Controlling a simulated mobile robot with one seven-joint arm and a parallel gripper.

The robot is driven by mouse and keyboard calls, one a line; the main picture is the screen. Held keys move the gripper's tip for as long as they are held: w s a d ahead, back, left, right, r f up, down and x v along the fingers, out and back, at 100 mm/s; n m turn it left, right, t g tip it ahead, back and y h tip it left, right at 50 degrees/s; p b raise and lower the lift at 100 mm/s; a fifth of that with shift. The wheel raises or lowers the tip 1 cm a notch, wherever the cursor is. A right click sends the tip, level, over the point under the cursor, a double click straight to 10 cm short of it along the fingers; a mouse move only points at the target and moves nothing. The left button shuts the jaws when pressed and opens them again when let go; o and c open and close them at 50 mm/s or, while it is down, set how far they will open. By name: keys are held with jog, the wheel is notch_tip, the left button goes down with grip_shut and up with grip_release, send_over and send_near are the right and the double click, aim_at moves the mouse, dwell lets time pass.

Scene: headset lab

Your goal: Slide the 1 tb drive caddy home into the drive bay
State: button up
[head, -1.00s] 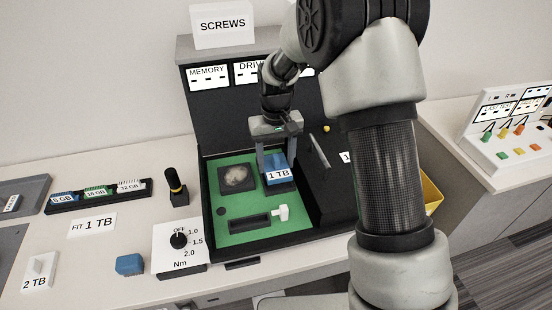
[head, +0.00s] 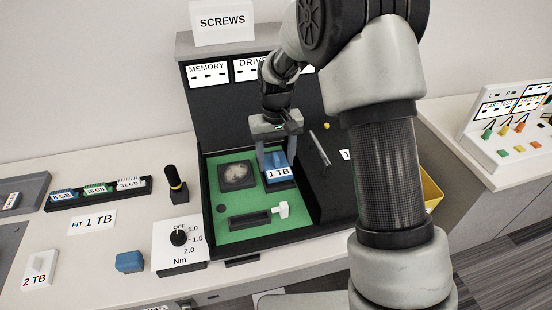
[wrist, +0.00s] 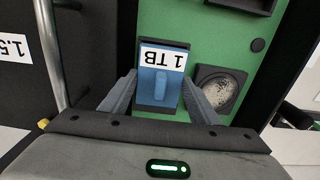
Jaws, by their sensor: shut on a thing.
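The blue 1 TB drive caddy (head: 278,159) with its white label sits at the right side of the green board (head: 235,222), beside the black panel. My gripper (head: 276,157) points down from above, one finger on each side of the caddy, shut on it. The drive bay opening is largely hidden under the caddy and fingers. I cannot tell how deep the caddy sits.
A metal bar handle (head: 320,149) stands close right of my gripper. On the board are a square socket (head: 237,176) and a white lever (head: 281,210). A torque dial (head: 178,238), a blue block (head: 130,262) and a 2 TB caddy (head: 40,268) stand on the bench at left.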

jog(key=shift+f+b, duration=0.65)
jog(key=shift+f, duration=0.55)
dwell(1.0)
dwell(0.5)
jog(key=o, duration=1.2)
jog(key=shift+r, duration=0.15)
